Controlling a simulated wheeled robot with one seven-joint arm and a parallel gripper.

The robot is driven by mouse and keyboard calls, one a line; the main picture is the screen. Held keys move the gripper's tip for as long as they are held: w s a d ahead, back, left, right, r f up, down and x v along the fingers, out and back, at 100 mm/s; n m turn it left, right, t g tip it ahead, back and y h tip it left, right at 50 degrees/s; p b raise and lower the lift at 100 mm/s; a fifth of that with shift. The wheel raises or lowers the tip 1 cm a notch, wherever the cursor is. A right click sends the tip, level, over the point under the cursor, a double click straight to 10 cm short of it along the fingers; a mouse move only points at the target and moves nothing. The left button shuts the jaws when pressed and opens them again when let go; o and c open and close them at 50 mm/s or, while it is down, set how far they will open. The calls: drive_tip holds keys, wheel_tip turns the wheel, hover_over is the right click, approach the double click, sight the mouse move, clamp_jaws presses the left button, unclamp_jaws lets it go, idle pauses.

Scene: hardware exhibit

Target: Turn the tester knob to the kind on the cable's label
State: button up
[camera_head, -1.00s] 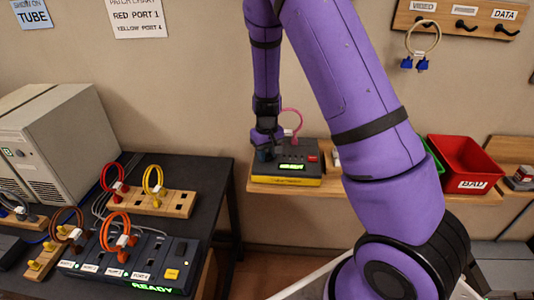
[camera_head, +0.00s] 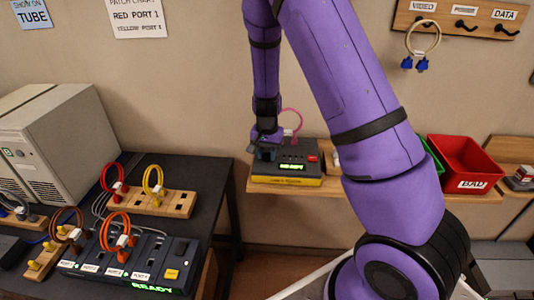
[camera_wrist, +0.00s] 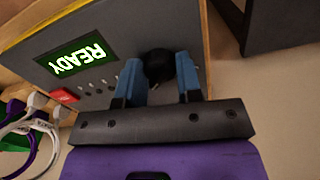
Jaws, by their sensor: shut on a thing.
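The tester (camera_head: 312,182) is a dark box with a yellow lower edge on the wooden wall shelf. It also shows in the wrist view (camera_wrist: 135,28), with a green display (camera_wrist: 76,57) reading READY and a red button (camera_wrist: 64,96). The dark round knob (camera_wrist: 158,65) sits on its panel between the blue fingertips of my gripper (camera_wrist: 159,80). My gripper (camera_head: 264,153) is shut on the knob at the tester's left end. A pink cable (camera_head: 293,112) loops up behind the tester. I cannot read a label on it. The knob's pointer is hidden.
A red bin (camera_head: 465,160) marked BAD stands right on the shelf, with a green bin (camera_head: 432,152) partly behind my arm. A cable hangs from the hook board (camera_head: 455,22). The dark table (camera_head: 205,170) at left holds cable blocks and a port box (camera_head: 130,268).

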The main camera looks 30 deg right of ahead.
idle(0.4)
drive_tip(key=o, duration=0.9)
drive_tip(key=shift+o, duration=0.2)
wheel_tip(320, 180, up, 11)
idle(0.4)
wheel_tip(320, 180, up, 9)
drive_tip(key=n+t+y, duration=0.1)
drive_tip(key=n, duration=0.1)
hover_over(267, 153)
drive_tip(key=s+a, duration=0.2)
drive_tip(key=s, duration=0.3)
drive_tip(key=s+a+r+n+t, duration=0.2)
drive_tip(key=s+r+n+t, duration=0.15)
drive_tip(key=s+r, duration=1)
drive_tip(key=s+n+h, duration=0.1)
drive_tip(key=s+n, duration=0.2)
drive_tip(key=s, duration=0.8)
drive_tip(key=shift+s+a+r+t, duration=0.2)
drive_tip(key=shift+s+t, duration=0.05)
drive_tip(key=shift+t, duration=0.1)
